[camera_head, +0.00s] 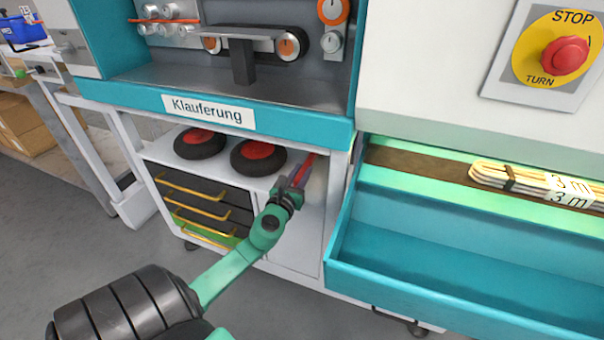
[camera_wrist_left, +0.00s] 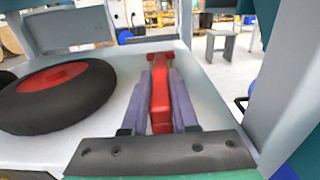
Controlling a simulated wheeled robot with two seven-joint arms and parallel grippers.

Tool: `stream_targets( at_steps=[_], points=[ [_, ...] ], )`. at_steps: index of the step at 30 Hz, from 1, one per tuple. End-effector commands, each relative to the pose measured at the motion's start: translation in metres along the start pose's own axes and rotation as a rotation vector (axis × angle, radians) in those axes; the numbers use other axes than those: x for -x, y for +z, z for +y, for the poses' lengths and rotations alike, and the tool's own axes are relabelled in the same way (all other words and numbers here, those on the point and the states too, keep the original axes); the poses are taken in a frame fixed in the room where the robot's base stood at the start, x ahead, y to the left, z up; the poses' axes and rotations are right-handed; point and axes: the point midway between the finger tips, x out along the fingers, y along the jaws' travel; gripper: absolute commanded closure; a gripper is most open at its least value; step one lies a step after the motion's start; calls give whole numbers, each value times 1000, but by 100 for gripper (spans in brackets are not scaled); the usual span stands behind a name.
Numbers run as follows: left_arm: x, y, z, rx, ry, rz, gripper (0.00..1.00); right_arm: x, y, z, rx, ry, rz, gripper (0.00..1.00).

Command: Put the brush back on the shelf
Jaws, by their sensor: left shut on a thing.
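The red brush (camera_head: 307,167) is in my left gripper (camera_head: 296,183), at the right end of the white shelf (camera_head: 222,170) under the machine. In the left wrist view the gripper (camera_wrist_left: 161,105) is shut on the red brush (camera_wrist_left: 160,93), one finger along each side. The brush points away from the gripper over the shelf surface (camera_wrist_left: 125,75). I cannot tell whether it touches the shelf. Its far end is a short crosspiece near the shelf's far edge. My right gripper is not in view.
Two black wheels with red hubs (camera_head: 200,143) (camera_head: 258,157) lie on the shelf left of the brush. A shelf post (camera_head: 338,200) stands close on the right. Drawers with yellow handles (camera_head: 205,207) are below.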

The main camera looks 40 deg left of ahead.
Motion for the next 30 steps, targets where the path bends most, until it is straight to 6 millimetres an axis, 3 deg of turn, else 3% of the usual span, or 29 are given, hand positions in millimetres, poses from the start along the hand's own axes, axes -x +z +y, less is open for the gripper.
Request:
stream_targets(
  at_steps=[8,9,11,12,23,30],
  points=[
    [-1,0,0,0,0,-1,100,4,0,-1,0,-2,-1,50],
    [-1,0,0,0,0,-1,65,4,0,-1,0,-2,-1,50],
    [0,0,0,0,0,-1,42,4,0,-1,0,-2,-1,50],
    [0,0,0,0,0,-1,38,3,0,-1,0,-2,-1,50],
    [5,-1,0,0,-1,1,38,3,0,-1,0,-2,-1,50],
    [50,-4,0,-1,-1,5,38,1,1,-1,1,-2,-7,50]
  ],
)
